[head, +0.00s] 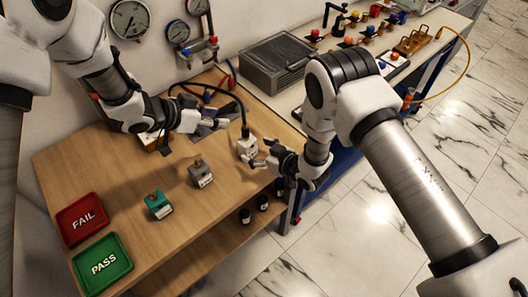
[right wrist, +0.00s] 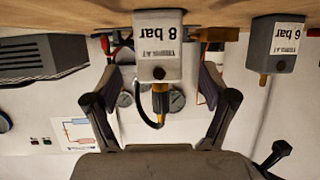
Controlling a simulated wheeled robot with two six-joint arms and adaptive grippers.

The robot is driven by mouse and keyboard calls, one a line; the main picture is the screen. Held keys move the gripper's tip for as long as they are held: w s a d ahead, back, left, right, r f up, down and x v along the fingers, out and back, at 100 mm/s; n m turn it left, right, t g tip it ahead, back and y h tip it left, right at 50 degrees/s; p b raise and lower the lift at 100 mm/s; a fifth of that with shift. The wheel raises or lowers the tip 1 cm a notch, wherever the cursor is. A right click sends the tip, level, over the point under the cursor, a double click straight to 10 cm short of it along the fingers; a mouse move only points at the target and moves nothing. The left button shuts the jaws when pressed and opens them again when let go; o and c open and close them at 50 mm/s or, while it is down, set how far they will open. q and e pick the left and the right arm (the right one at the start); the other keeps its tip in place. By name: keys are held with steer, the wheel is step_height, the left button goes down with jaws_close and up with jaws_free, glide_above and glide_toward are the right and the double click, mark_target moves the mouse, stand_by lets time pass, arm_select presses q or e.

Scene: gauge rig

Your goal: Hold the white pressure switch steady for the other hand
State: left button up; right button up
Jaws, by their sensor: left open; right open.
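The white pressure switch (head: 247,147) stands on the wooden bench near its right edge, with a black hose running up from its top. In the right wrist view, which is upside down, it (right wrist: 158,62) reads 8 bar and has a brass fitting. My right gripper (head: 262,153) is open close beside it. In the wrist view the fingers (right wrist: 160,82) lie on either side of the switch, with gaps to both sides. My left gripper (head: 215,119) is open further back on the bench, apart from the switch; its fingertips are hard to make out.
A grey switch (head: 201,174) labelled 6 bar (right wrist: 275,45) and a teal switch (head: 158,205) stand on the bench. A red FAIL tray (head: 72,237) and green PASS tray (head: 82,281) lie at front left. Gauges (head: 130,19) hang behind. A grey ribbed box (head: 275,68) stands at the back.

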mark_target(252, 148)
steer(key=x, duration=0.5)
steer(key=shift+w+f, duration=0.1)
steer(key=shift+w, duration=0.05)
steer(key=c, duration=1.5)
